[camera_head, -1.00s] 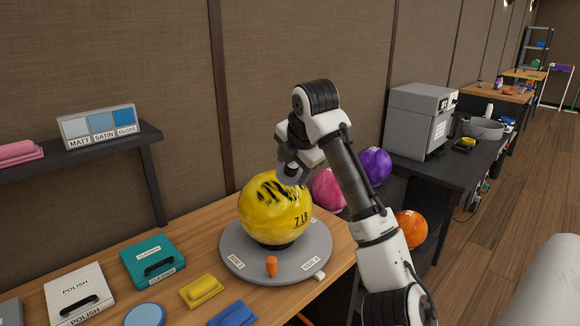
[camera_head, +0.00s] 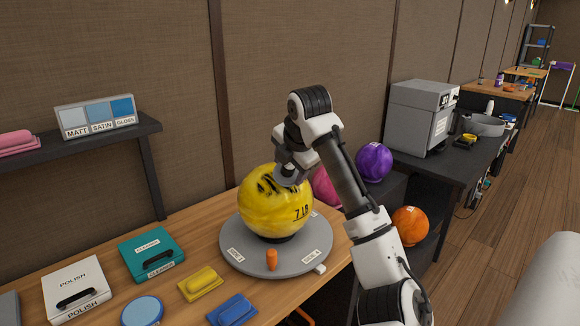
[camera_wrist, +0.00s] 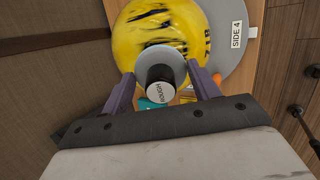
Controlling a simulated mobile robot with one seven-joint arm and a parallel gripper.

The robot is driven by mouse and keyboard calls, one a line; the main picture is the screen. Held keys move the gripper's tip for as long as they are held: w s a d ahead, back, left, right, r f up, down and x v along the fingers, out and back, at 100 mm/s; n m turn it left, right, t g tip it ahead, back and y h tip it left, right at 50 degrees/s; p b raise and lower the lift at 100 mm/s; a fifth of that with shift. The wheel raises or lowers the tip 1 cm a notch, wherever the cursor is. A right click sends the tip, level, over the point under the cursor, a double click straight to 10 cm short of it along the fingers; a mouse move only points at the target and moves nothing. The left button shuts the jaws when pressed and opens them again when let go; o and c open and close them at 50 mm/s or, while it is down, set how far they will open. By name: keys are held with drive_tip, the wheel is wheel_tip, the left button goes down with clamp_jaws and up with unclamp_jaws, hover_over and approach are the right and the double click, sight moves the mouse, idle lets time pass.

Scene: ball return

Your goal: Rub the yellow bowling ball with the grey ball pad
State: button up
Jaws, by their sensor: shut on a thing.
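The yellow bowling ball (camera_head: 268,213), with black smears and a "7 LB" mark, sits on a round grey turntable (camera_head: 240,256) on the wooden bench. It also fills the top of the wrist view (camera_wrist: 135,45). My gripper (camera_head: 284,166) is at the ball's upper right side. In the wrist view my gripper (camera_wrist: 163,84) is shut on the black knob, marked "ROUGH", of the grey ball pad (camera_wrist: 158,55). The pad's grey disc also shows in the head view (camera_head: 291,178), against the ball's upper surface. Whether its whole face touches is hidden.
On the bench are a yellow block pad (camera_head: 200,284), a blue block pad (camera_head: 233,311), a round blue pad (camera_head: 143,311), a teal cleaner box (camera_head: 152,254) and a white polish box (camera_head: 77,289). An orange peg (camera_head: 271,260) stands on the turntable's front. Pink, purple and orange balls are behind my arm.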

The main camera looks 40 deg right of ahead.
drive_tip(key=shift+x, duration=1)
